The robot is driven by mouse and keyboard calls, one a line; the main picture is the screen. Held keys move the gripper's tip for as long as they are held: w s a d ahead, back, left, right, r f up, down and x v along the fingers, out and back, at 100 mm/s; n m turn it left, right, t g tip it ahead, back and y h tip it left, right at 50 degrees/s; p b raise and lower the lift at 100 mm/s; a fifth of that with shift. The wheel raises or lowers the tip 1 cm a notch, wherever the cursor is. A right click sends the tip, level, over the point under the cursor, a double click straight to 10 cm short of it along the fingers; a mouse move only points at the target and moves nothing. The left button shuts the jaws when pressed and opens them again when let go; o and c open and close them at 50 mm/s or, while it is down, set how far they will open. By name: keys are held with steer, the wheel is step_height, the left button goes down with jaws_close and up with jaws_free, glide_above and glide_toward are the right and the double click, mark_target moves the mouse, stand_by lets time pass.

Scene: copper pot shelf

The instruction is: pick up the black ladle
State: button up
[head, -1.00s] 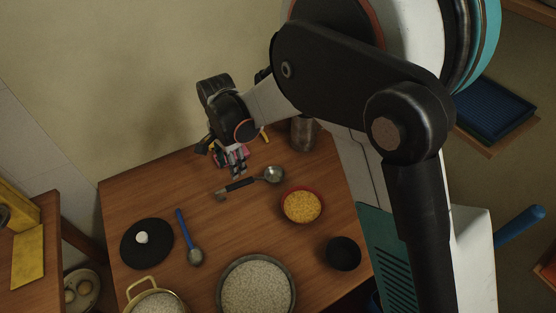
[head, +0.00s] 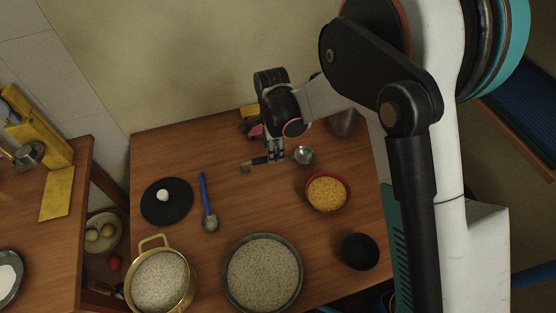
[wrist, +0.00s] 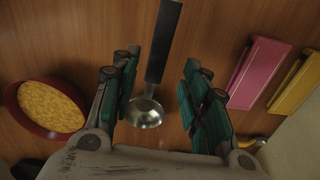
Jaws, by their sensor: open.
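The black ladle (head: 259,161) lies on the wooden table, its metal bowl (head: 303,155) to the right and its hooked handle end to the left in the head view. My gripper (head: 276,158) is over the ladle's handle, close to the bowl. In the wrist view, the ladle's dark handle (wrist: 163,45) runs up between the two fingers of my gripper (wrist: 163,100), and its shiny bowl lies below, nearer the left finger. The fingers are open and apart from the handle. The exact height above the table is hard to tell.
A red bowl of yellow grains (head: 327,192) stands right of the ladle. A blue ladle (head: 208,205), black lid (head: 167,202), brass pot (head: 160,281), grey pan (head: 263,274) and black bowl (head: 359,250) are nearer.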

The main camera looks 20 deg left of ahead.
steer(key=f+b, duration=0.1)
steer(key=f, duration=0.1)
steer(key=f+b, duration=0.1)
steer(key=f, duration=0.2)
steer(key=shift+s+d, duration=0.1)
steer(key=shift+d, duration=0.1)
jaws_close()
